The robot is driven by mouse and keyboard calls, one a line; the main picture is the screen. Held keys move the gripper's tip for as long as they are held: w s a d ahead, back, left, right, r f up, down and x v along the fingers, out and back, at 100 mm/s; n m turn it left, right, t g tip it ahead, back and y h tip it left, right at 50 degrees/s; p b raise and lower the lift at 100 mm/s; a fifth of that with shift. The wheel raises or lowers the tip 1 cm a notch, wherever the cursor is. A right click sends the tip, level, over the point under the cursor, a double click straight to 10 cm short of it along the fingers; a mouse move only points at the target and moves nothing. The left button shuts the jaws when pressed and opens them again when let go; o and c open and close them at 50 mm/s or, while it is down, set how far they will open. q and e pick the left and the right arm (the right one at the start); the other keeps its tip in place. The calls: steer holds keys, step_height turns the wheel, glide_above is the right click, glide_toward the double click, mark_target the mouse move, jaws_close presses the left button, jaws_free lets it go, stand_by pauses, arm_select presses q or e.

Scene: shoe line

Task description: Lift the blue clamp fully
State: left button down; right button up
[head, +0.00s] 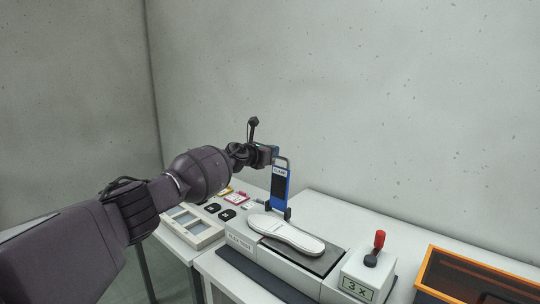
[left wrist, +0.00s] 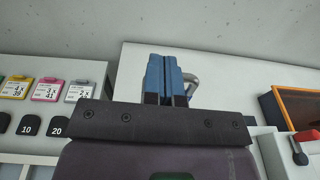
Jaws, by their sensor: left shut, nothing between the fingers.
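The blue clamp (head: 280,188) stands upright at the back of the sole press, with a white label at its top and a grey loop handle. My left gripper (head: 274,152) is at the top of the clamp, close to the handle. In the left wrist view its two blue fingers (left wrist: 164,78) are closed together with nothing between them. The grey handle (left wrist: 191,84) shows just right of and behind the fingers; I cannot tell whether they touch. The rest of the clamp is hidden there. My right gripper is not in view.
A white sole (head: 286,234) lies on the press (head: 240,243). A "3 x" box (head: 359,280) with a red-knobbed lever (head: 379,241) stands to the right, then an orange-rimmed crate (head: 424,268). Coloured cards (left wrist: 47,90) and black number tags lie at left.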

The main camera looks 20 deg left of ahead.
arm_select(q)
steer(key=shift+b+x, duration=0.65)
steer(key=shift+x, duration=0.9)
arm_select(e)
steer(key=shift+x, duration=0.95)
arm_select(q)
steer(key=shift+a+r, duration=0.1)
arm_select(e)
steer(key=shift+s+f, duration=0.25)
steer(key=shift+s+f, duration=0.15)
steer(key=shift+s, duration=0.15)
arm_select(q)
steer(key=shift+r, duration=0.15)
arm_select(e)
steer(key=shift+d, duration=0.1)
